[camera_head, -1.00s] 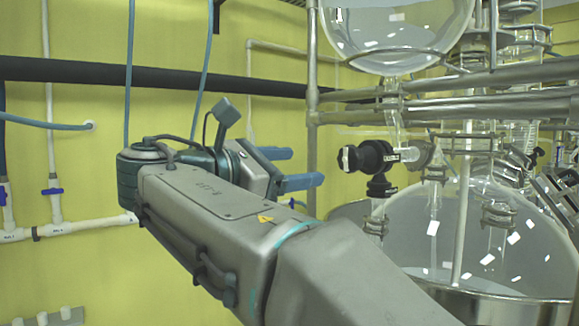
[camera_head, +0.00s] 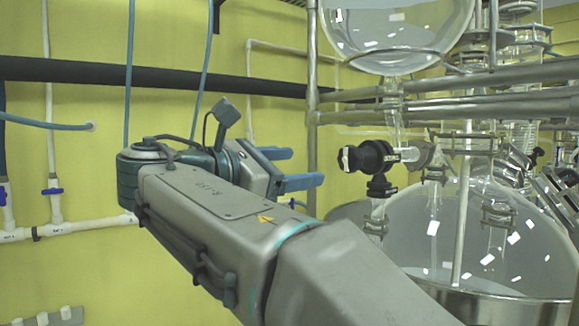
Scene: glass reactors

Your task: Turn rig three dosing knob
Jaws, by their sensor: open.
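A black dosing knob (camera_head: 370,157) with a pale end face sits on the side of a glass valve, below the round upper flask (camera_head: 395,30). A second black fitting (camera_head: 380,187) hangs just under it. My gripper (camera_head: 302,168) has two blue fingers, which point right towards the knob. The fingers are apart with nothing between them. The fingertips stand to the left of the knob with a clear gap in the picture. The distance in depth is hard to tell.
A large glass vessel (camera_head: 475,240) stands at the lower right. Metal rails (camera_head: 450,105) run above the knob, and an upright post (camera_head: 312,110) stands behind the fingers. White pipes with blue valves (camera_head: 52,191) are on the yellow wall at left.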

